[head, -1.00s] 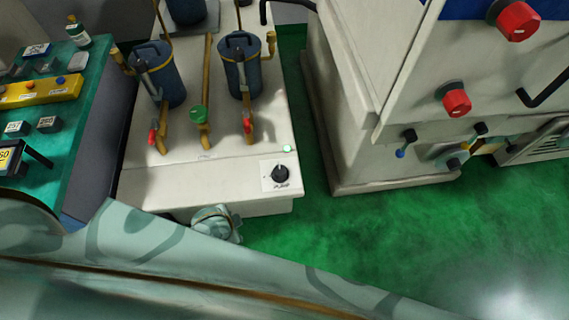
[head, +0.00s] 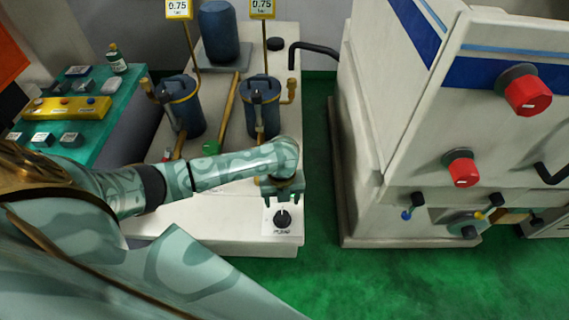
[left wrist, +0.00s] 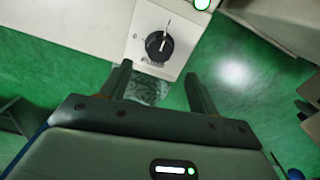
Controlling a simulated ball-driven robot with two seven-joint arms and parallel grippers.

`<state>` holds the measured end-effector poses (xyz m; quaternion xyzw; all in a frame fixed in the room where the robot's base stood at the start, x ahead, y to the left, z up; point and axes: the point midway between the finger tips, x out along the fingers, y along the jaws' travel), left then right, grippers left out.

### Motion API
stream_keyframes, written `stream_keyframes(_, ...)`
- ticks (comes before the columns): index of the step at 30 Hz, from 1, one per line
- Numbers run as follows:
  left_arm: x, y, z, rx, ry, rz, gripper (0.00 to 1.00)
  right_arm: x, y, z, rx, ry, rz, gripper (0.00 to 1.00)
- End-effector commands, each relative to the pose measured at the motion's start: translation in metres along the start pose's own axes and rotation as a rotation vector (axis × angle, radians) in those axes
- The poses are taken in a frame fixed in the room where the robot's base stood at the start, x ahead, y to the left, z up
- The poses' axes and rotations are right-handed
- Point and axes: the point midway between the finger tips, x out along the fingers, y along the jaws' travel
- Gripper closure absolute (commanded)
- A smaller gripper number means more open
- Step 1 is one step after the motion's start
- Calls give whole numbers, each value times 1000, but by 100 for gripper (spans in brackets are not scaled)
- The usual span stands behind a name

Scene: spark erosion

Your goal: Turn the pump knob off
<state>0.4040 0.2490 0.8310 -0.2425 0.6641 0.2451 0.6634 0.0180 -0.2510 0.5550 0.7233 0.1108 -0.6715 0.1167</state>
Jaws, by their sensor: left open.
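The pump knob (head: 283,218) is a black round knob on a white labelled plate, on the front right of the white pump unit (head: 190,218). In the left wrist view the knob (left wrist: 159,46) has a white pointer line. My left gripper (head: 283,198) is just above and behind the knob in the head view, apart from it. In the left wrist view its two fingers (left wrist: 158,88) are spread and empty, pointing toward the knob plate. My right gripper is not seen.
Blue filter canisters (head: 182,105) with pipes stand behind my left arm. A white machine with red knobs (head: 527,95) stands to the right. A green bench (head: 130,85) with a yellow button box (head: 65,108) is at the left. Green floor (head: 330,280) lies in front.

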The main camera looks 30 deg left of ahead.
Motion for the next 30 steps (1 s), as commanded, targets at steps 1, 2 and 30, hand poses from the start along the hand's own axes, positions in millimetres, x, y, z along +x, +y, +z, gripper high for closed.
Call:
stream_keyframes(1, 20, 0, -1, -3, 5, 2, 39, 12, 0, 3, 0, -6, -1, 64)
stream_keyframes(2, 28, 0, -1, -2, 4, 2, 39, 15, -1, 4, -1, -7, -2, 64)
stream_keyframes(30, 91, 0, 0, -2, -1, -2, 83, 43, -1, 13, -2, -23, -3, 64)
